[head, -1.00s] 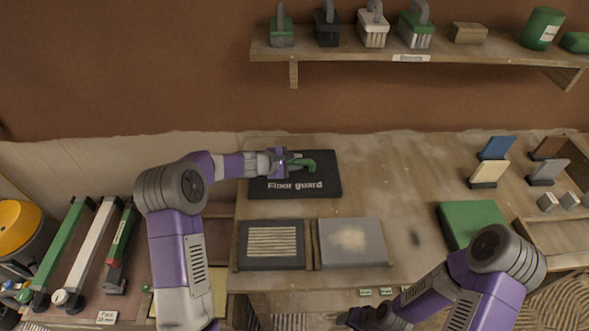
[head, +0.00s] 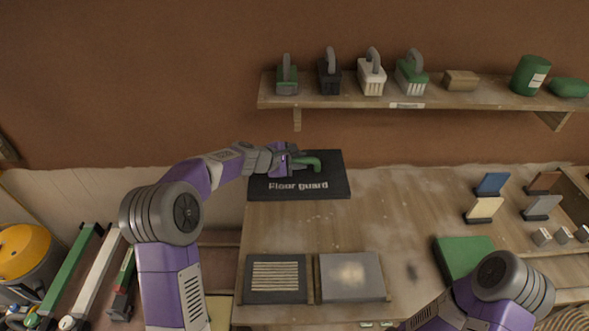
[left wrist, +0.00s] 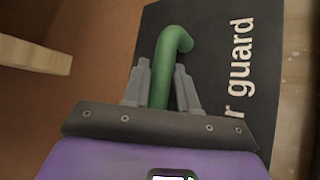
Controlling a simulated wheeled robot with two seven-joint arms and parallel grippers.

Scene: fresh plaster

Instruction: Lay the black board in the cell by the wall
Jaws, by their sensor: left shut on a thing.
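The black board (head: 300,190), lettered "Floor guard", has a green hooked handle (head: 312,162). My left gripper (head: 291,160) is shut on this handle. In the left wrist view the green handle (left wrist: 166,62) stands between the two grey fingers, with the black board (left wrist: 210,40) behind it. The board appears raised, its far edge overlapping the wall above the table's back edge. It hides the back left of the table (head: 380,215), and I cannot make out a cell there. My right gripper is out of view; only its arm shows, at the lower right.
A black striped panel (head: 276,290) and a grey panel (head: 352,290) lie at the table's front left. A shelf (head: 440,99) with handled tools hangs above. A green slab (head: 462,255) and small sample blocks are at right. The table's middle is mostly clear.

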